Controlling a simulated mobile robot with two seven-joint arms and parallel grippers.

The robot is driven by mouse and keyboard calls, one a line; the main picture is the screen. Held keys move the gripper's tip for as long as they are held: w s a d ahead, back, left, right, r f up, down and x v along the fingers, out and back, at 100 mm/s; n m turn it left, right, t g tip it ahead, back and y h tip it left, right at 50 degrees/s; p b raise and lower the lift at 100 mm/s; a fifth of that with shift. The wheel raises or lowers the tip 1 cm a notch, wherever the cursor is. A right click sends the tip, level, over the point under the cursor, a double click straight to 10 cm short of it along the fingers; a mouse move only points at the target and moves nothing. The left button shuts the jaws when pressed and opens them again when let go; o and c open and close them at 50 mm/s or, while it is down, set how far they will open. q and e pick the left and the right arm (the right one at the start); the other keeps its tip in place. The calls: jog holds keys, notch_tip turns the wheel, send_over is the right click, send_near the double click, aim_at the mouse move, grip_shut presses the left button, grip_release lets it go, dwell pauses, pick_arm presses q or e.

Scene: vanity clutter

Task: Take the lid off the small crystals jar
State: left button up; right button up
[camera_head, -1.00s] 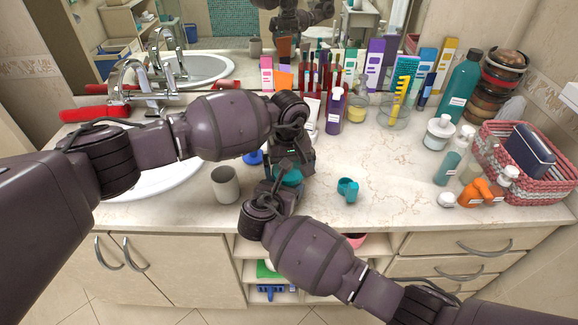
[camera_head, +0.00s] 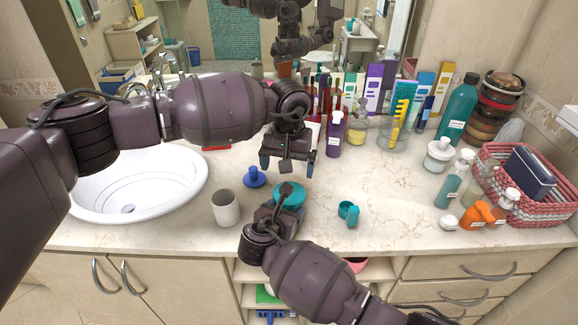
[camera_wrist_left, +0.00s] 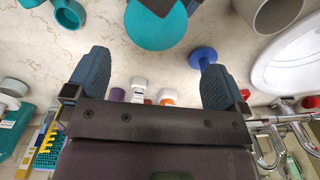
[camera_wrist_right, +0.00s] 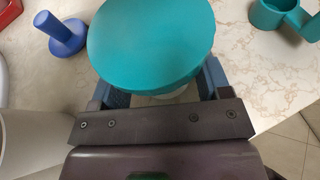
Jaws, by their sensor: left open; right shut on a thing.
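The small jar has a round teal lid (camera_head: 290,192) on top, seen from above in the right wrist view (camera_wrist_right: 150,40). A strip of the whitish jar body (camera_wrist_right: 170,97) shows under the lid. My right gripper (camera_head: 281,211) is shut on the jar body from the front, at the counter's front part. The lid also shows in the left wrist view (camera_wrist_left: 155,25). My left gripper (camera_head: 287,168) is open and empty, just behind the jar and apart from the lid. Most of the jar body is hidden.
A blue knobbed piece (camera_head: 254,178) and a grey cup (camera_head: 225,208) stand left of the jar. A teal scoop-like cup (camera_head: 348,213) stands right. The sink (camera_head: 140,185) is at left. Bottles and boxes line the back; a pink basket (camera_head: 545,208) is at right. The middle-right counter is clear.

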aim_at(289, 205)
pick_arm(q)
jog(key=shift+s+d+m, duration=0.15)
jog(key=shift+m, duration=0.55)
jog(key=shift+f+m, duration=0.3)
jog(key=shift+f, duration=3.75)
jog(key=shift+c, duration=0.2)
jog(key=c, duration=0.7)
jog(key=n, duration=0.7)
jog(key=shift+c, duration=0.2)
jog(key=o, duration=0.8)
